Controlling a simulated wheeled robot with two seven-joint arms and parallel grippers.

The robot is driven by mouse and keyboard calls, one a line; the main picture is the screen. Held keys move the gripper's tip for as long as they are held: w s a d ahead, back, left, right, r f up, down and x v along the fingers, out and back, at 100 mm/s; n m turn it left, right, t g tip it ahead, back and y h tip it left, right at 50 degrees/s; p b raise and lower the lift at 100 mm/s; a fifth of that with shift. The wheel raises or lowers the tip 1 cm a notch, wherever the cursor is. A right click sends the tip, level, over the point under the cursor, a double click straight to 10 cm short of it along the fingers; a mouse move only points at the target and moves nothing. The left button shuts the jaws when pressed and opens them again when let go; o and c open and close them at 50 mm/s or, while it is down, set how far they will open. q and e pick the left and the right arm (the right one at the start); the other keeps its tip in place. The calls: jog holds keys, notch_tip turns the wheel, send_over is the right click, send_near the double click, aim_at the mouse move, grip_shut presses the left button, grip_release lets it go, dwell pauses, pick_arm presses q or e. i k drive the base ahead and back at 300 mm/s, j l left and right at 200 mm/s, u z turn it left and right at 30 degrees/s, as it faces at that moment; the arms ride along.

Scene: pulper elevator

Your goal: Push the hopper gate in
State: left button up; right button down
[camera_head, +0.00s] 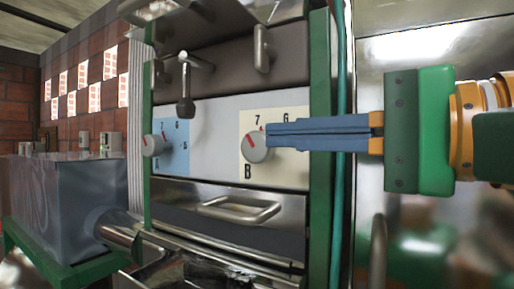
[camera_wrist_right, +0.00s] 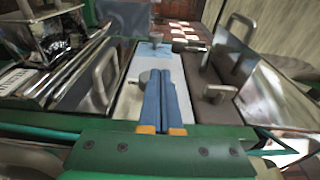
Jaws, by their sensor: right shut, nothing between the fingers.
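The machine front carries several metal handles, and I cannot tell for sure which part is the hopper gate. A loop handle (camera_head: 240,209) sits on the steel panel below the white dial panel (camera_head: 210,170). A bar handle (camera_head: 263,50) and a hanging ball-ended lever (camera_head: 186,95) sit on the dark panel above. My right gripper (camera_head: 272,135) is shut and empty, its blue fingertips level with the dial marked B (camera_head: 255,147), in front of or touching it. In the right wrist view the fingers (camera_wrist_right: 166,76) lie over the white panel beside a dial (camera_wrist_right: 145,77). My left gripper is not in view.
Green frame posts (camera_head: 319,120) flank the panel. A second dial (camera_head: 152,145) on a blue plate is at left. A grey metal tank (camera_head: 60,205) stands at lower left on a green stand. A shiny steel surface (camera_head: 430,50) lies behind my right arm.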

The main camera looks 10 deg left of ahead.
aim_at(191, 26)
jog(key=k, duration=1)
